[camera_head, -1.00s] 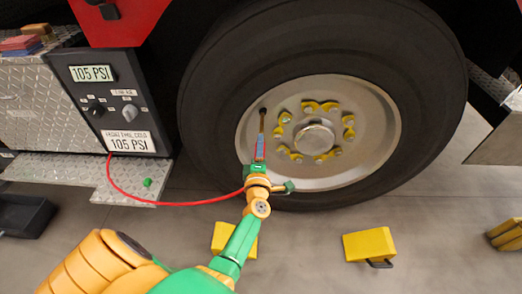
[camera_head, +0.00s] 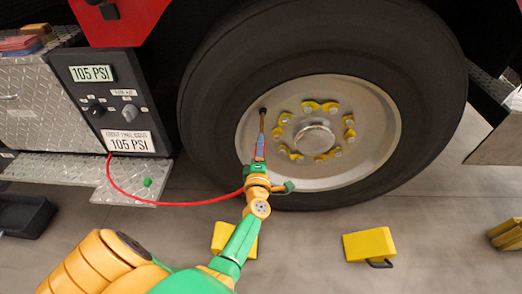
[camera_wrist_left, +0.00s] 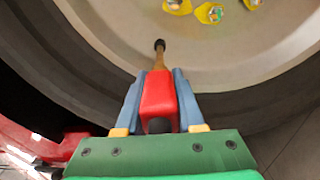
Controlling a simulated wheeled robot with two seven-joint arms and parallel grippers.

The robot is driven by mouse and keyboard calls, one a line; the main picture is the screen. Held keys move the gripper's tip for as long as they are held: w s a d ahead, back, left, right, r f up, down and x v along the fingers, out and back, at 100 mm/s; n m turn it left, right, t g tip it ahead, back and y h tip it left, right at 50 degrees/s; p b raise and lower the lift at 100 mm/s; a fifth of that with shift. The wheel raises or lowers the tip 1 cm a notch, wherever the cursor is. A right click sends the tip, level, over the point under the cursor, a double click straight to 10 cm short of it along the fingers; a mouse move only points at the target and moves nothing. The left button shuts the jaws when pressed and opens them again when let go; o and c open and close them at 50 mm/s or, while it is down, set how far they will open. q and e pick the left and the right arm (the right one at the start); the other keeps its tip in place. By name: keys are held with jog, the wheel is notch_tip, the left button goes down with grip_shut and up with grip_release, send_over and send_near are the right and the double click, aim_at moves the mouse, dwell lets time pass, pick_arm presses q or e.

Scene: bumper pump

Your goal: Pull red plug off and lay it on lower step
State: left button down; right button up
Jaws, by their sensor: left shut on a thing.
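My left gripper (camera_head: 260,148) is shut on the red plug (camera_wrist_left: 159,95), which sits between its two blue fingers in the left wrist view. The plug is in line with the brass valve stem (camera_wrist_left: 160,58) of the wheel and seems to meet its end. The stem (camera_head: 262,122) also shows in the head view, slanting across the pale rim. The plug itself is mostly hidden by the fingers there. A red hose (camera_head: 190,203) curves from the gripper to the control panel. The lower step (camera_head: 60,168) is a diamond-plate ledge at the left. My right gripper is out of view.
The big black tire (camera_head: 215,70) surrounds the rim. A gauge panel (camera_head: 120,100) stands above the lower step. A small green piece (camera_head: 147,182) shows near the step's edge. Yellow chocks (camera_head: 368,245) lie on the floor. A black tray (camera_head: 25,215) is at far left.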

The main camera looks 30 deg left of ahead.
pick_arm(q)
jog(key=shift+s, duration=0.1)
jog(key=shift+s+d, duration=0.3)
jog(key=shift+s, duration=0.15)
jog(key=shift+p+v, duration=0.8)
jog(key=shift+v, duration=1.05)
jog(key=shift+s+d, duration=0.3)
jog(key=shift+s, duration=0.1)
